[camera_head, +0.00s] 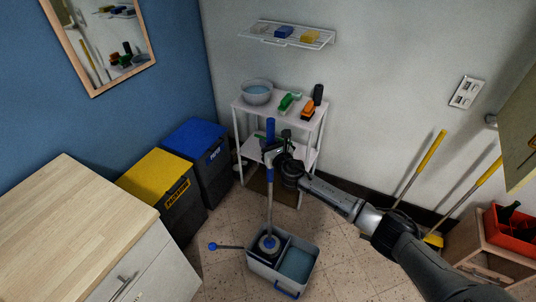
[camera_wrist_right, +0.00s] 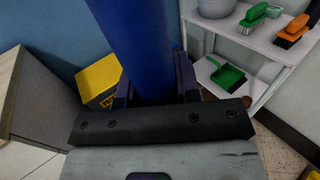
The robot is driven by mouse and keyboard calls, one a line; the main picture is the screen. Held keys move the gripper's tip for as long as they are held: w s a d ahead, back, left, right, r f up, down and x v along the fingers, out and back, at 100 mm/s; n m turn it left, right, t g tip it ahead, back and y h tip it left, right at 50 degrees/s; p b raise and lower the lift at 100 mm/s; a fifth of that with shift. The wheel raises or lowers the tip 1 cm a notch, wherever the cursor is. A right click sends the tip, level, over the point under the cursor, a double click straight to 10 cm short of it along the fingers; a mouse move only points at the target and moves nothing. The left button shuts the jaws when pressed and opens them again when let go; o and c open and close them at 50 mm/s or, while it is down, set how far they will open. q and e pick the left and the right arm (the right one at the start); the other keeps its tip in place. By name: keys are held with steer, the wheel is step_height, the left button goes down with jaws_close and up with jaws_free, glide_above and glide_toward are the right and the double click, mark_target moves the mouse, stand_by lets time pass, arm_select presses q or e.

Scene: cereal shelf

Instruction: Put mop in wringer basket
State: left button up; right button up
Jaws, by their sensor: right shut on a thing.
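The mop (camera_head: 269,205) stands nearly upright, with a blue grip at the top and a grey pole. My right gripper (camera_head: 274,153) is shut on its blue handle, which also fills the gap between the fingers in the right wrist view (camera_wrist_right: 140,45). The mop's lower end is at the dark wringer basket (camera_head: 257,252) in the left part of the grey bucket (camera_head: 302,284). Whether the mop head rests on the basket's bottom is hidden. Blue water (camera_head: 297,264) fills the bucket's right part. My left gripper is not in view.
A white shelf cart (camera_head: 236,104) with a bowl (camera_head: 257,92) and brushes stands behind the mop. Yellow (camera_head: 163,178) and blue (camera_head: 196,138) bins and a wooden counter (camera_head: 70,205) are at left. Yellow-handled tools (camera_head: 432,150) lean right. A blue-ended lever (camera_head: 213,246) sticks out left of the bucket.

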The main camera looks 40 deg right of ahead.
step_height(320, 180, down, 4)
steer(key=shift+r+b, duration=0.25)
steer(key=shift+b, duration=0.65)
steer(key=shift+f, duration=0.1)
steer(key=o, duration=0.5)
steer(key=shift+f, duration=0.2)
steer(key=o, duration=0.5)
steer(key=shift+r, duration=0.1)
